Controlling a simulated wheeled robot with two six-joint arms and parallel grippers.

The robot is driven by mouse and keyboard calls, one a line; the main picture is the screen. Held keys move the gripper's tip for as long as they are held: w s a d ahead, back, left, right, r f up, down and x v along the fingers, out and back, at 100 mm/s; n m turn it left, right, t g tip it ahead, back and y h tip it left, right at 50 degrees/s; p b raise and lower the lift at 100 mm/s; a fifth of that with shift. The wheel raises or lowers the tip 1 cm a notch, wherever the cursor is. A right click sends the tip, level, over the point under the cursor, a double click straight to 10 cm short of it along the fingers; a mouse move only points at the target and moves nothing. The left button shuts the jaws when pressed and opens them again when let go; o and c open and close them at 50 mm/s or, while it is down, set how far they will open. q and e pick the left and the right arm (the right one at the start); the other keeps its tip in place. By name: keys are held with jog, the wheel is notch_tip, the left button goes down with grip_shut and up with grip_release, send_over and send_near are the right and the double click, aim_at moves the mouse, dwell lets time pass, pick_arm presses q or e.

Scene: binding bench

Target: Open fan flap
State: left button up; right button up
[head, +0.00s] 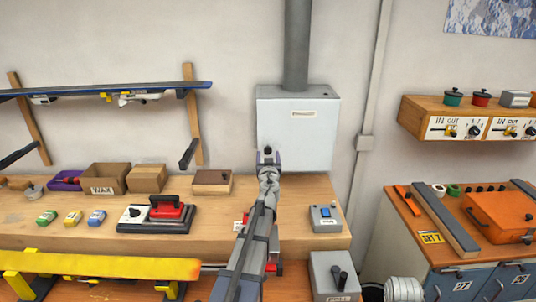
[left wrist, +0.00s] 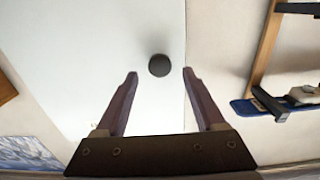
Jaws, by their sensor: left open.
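The fan flap looks to be the pale front of the grey box (head: 310,150) on the back wall, under a round duct (head: 298,45). It sits flat, with no gap that I can see. A dark round knob (left wrist: 159,65) stands on the pale panel (left wrist: 110,30) in the left wrist view. My left gripper (head: 268,155) is raised in front of the box's lower left part. Its fingers (left wrist: 159,75) are open and empty, with the knob ahead, between and slightly beyond the tips. Contact with the knob cannot be told. My right gripper is not in view.
The wooden bench (head: 75,235) below holds a red-handled iron (head: 168,208), cardboard boxes (head: 148,178) and a small blue-grey device (head: 325,217). A ski on a wall rack (head: 190,110) is to the left. A shelf with control panels (head: 415,118) is to the right.

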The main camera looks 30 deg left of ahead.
pick_arm(q)
jog(key=x, duration=0.2)
jog(key=shift+w+a, duration=0.15)
jog(key=shift+w, duration=0.1)
grip_shut()
dwell(0.4)
dwell(0.8)
